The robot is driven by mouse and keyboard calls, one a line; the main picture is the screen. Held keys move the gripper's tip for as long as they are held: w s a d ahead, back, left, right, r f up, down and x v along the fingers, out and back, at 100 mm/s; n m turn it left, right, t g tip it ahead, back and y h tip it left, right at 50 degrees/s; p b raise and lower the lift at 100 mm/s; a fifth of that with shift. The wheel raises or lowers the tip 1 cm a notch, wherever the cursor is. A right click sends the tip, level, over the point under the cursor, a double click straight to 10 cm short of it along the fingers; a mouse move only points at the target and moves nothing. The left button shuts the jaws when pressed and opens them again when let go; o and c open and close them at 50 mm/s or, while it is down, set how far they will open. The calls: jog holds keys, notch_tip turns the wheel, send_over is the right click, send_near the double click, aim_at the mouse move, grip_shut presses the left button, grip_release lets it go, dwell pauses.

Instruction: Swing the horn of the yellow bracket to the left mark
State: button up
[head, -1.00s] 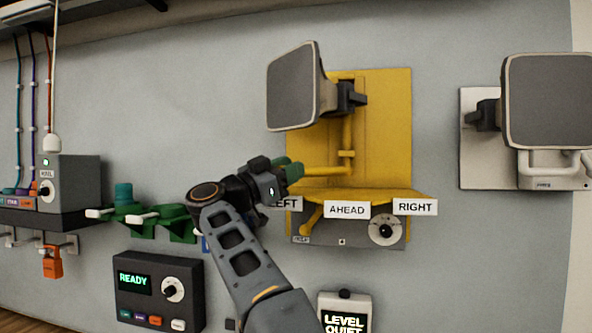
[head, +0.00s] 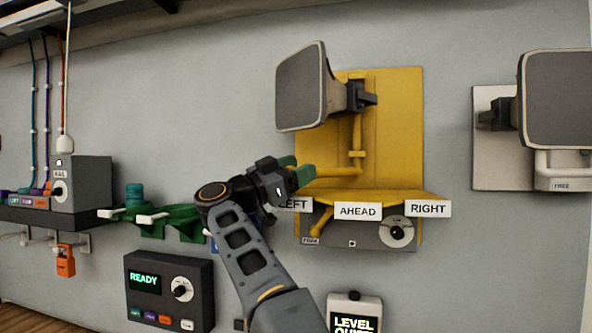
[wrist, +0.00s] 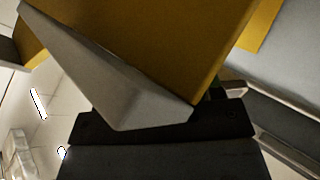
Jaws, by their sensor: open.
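The yellow bracket (head: 395,125) is a plate on the wall. Its grey horn (head: 301,88) faces left in the head view, on a dark pivot. A yellow arm (head: 343,171) runs left from the bracket's upright pipe to my gripper. The LEFT mark (head: 297,204) is a white label below, partly covered by my gripper. AHEAD (head: 357,211) and RIGHT (head: 428,208) labels stand beside it. My gripper (head: 302,167), with green fingers, is open at the arm's left end; I cannot tell if it touches. A yellow surface (wrist: 170,45) fills much of the wrist view.
A grey box with a dial (head: 370,233) sits under the labels. A second horn (head: 560,98) on a pale plate is at the right. A READY panel (head: 168,290) and green brackets (head: 160,215) are at the left. Bare wall lies above my gripper.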

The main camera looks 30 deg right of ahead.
jog(key=shift+a, duration=0.1)
jog(key=b+v, duration=0.3)
jog(key=v, duration=1)
jog(key=shift+a, duration=0.35)
jog(key=shift+f, duration=0.1)
